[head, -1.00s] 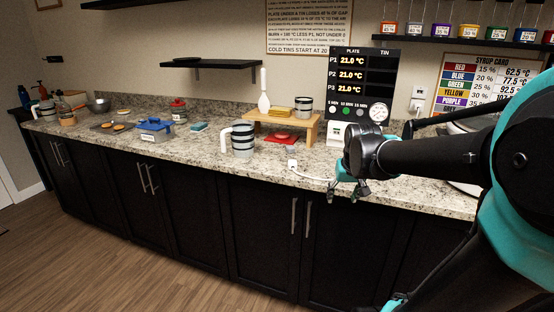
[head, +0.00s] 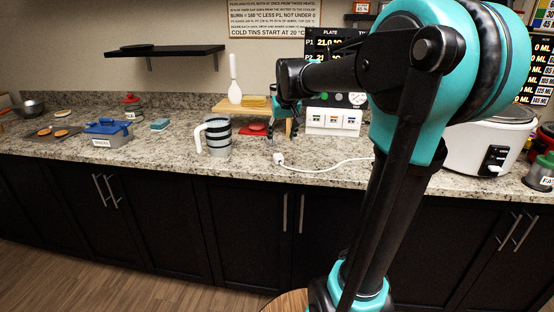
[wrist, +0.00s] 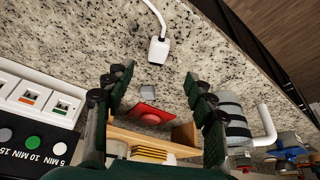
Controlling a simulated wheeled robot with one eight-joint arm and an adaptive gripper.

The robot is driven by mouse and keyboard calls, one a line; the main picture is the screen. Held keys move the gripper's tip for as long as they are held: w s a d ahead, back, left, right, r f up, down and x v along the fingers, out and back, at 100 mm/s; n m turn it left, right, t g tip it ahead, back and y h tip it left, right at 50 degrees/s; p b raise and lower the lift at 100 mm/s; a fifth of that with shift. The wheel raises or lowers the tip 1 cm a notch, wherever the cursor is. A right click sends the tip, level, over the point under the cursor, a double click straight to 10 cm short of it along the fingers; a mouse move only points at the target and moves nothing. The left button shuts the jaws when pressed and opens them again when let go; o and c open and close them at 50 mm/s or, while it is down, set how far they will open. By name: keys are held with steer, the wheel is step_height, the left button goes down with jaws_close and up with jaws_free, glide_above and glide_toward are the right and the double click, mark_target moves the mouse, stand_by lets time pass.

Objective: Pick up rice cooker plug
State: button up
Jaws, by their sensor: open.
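The rice cooker plug (head: 279,158) is a small white block on a white cord, lying on the granite counter near its front edge. The cord runs right toward the white rice cooker (head: 488,145). In the wrist view the plug (wrist: 158,50) lies beyond my fingertips, roughly between their lines, with its cord leading up. My gripper (head: 288,130) is above the counter just behind the plug, apart from it. In the wrist view my gripper (wrist: 158,80) has its two fingers spread, with nothing held between them.
A striped jug (head: 217,136) stands left of the plug. A wooden stand (head: 240,108) with a red pad (head: 252,128) is behind. A switch panel (head: 333,120) is at the back right.

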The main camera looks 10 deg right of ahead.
mark_target(279, 156)
steer(key=x, duration=1.1)
steer(key=shift+d+f, duration=0.1)
jaws_close()
